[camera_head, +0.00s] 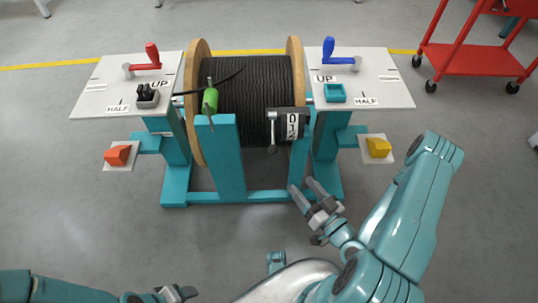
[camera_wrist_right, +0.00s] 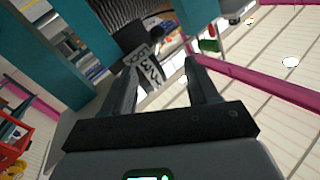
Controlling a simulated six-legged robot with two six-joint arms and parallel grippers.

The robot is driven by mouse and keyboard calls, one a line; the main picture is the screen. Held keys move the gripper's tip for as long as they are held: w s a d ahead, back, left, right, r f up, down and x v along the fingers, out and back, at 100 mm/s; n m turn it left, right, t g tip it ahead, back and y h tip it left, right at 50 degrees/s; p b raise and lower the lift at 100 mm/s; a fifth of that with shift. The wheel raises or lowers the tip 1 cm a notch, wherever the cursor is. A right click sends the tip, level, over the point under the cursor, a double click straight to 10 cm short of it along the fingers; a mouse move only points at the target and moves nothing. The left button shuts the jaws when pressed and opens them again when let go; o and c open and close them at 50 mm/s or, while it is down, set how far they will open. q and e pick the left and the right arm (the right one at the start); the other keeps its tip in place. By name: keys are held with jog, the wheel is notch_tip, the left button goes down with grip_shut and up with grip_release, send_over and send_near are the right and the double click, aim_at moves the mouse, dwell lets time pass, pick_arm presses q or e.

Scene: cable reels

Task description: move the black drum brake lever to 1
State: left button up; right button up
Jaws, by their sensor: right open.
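The black drum brake box (camera_head: 284,121) with its white 0 and 1 label (camera_head: 293,126) sits at the front right of the cable drum. The black lever (camera_head: 272,133) appears to hang down at the box's left side, its end low in front of the cable. My right gripper (camera_head: 314,187) is open and empty, below and slightly right of the box, apart from it. The lever is not clear there. My left gripper (camera_head: 177,292) is at the bottom edge, its jaws unclear.
The drum of black cable (camera_head: 245,85) stands in a teal frame (camera_head: 226,155). A green handle (camera_head: 210,100) is left of the box. Side panels carry a red lever (camera_head: 152,55) and a blue lever (camera_head: 328,48). A yellow button (camera_head: 379,147) sits right of my gripper.

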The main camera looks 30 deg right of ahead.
jog(key=b, duration=0.3)
send_near(276, 153)
jog(key=w, duration=1.1)
jog(key=shift+w+d+f, duration=0.1)
jog(key=shift+w+f, duration=0.05)
jog(key=shift+w, duration=0.2)
grip_shut()
